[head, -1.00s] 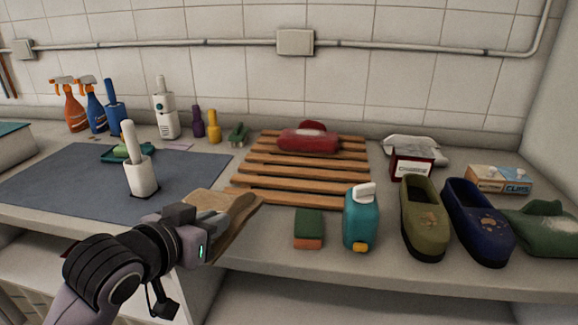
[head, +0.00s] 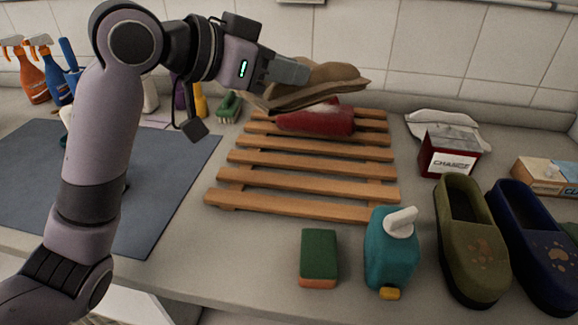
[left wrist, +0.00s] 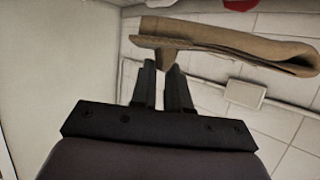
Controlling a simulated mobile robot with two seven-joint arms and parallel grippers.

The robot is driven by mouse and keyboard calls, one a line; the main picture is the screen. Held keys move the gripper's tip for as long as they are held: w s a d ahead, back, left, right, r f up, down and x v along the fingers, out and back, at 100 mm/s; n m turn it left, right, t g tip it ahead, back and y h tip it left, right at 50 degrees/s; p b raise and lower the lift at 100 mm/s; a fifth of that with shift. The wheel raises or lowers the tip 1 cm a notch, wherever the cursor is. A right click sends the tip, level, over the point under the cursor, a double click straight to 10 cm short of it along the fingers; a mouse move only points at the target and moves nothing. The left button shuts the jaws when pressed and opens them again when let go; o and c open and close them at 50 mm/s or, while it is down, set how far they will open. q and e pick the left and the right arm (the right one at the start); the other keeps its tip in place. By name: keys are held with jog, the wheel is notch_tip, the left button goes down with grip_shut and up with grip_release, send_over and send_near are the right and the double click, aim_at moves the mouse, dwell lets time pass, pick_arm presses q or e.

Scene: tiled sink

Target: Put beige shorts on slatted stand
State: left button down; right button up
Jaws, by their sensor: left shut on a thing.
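The beige shorts (head: 318,85) are folded and held up in my left gripper (head: 300,72), above the far part of the slatted stand. They also show in the left wrist view (left wrist: 230,42), pinched at one edge between the fingers (left wrist: 163,85). The slatted stand (head: 310,177) is a low wooden rack lying on the counter. A red folded cloth item (head: 318,121) rests on its far slats, partly hidden behind the shorts. The shorts appear above this red item; whether they touch it I cannot tell. My right gripper is not in view.
A green and orange sponge (head: 319,256) and a teal bottle (head: 391,250) stand in front of the stand. Olive (head: 470,245) and blue (head: 540,245) shoes and a red box (head: 448,155) are to the right. A blue-grey mat (head: 170,170) lies left. The stand's nearer slats are bare.

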pick_arm(q)
notch_tip(320, 180, down, 18)
jog(key=shift+f+b, duration=0.15)
jog(key=shift+b, duration=0.55)
jog(key=c, duration=1.1)
grip_release()
jog(key=shift+s+a, duration=0.1)
jog(key=shift+a, duration=0.05)
jog(key=v, duration=1.1)
jog(key=shift+s+a+r, duration=0.2)
jog(key=shift+a, duration=0.1)
